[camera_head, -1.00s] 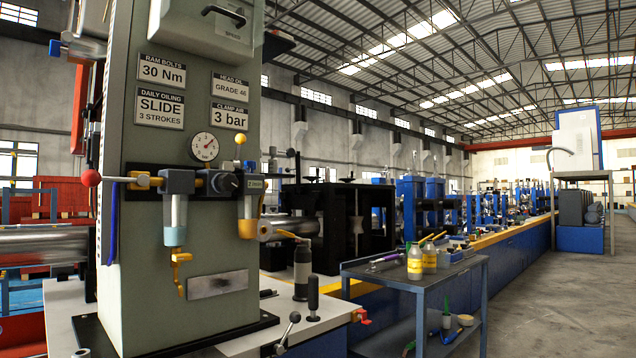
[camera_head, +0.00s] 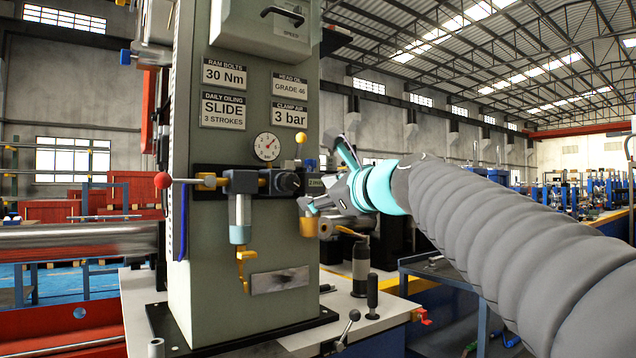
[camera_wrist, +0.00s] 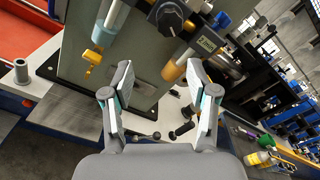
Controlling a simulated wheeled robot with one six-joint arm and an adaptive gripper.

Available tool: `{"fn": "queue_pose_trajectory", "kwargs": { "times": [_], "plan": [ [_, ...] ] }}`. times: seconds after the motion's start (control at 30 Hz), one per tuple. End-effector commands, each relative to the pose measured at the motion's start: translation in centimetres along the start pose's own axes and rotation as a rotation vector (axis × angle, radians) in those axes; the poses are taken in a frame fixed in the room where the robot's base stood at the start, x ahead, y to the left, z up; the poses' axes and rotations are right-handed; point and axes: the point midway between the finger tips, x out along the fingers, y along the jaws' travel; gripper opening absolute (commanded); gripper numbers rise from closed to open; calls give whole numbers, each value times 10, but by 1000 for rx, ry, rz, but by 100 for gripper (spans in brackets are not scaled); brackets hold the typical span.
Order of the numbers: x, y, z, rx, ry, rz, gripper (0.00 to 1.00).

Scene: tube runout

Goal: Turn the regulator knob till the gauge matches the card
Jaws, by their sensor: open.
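The round white gauge (camera_head: 267,146) is on the grey-green column. Its needle seems to point up and right; the scale is too small to read. The card reading "CLAMP AIR 3 bar" (camera_head: 290,114) is above and right of it. The black regulator knob (camera_head: 289,182) faces out below the gauge; it also shows at the top of the wrist view (camera_wrist: 170,17). My gripper (camera_head: 324,172) is open and empty, right of the knob and apart from it. In the wrist view its spread fingers (camera_wrist: 158,76) sit below the knob in the picture.
A red-ball lever (camera_head: 163,180) sticks out left of the regulator row. A yellow-ball stem (camera_head: 300,138) rises close to my upper finger. An orange-based bowl (camera_head: 307,226) hangs under the row. A yellow hook-shaped drain (camera_head: 243,268) hangs lower left.

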Motion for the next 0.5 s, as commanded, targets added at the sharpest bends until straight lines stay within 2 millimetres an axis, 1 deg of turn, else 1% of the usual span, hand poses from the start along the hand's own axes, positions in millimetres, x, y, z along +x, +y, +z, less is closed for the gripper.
{"fn": "queue_pose_trajectory", "kwargs": {
  "times": [0.03, 0.13, 0.37, 0.5],
  "plan": [
    [4, -6, 6, 42, -20, -9, 59],
    [8, -12, 14, 93, -43, -19, 59],
    [23, -14, 17, 104, -46, -20, 59],
    [37, -14, 17, 103, -45, -19, 59]
  ]
}}
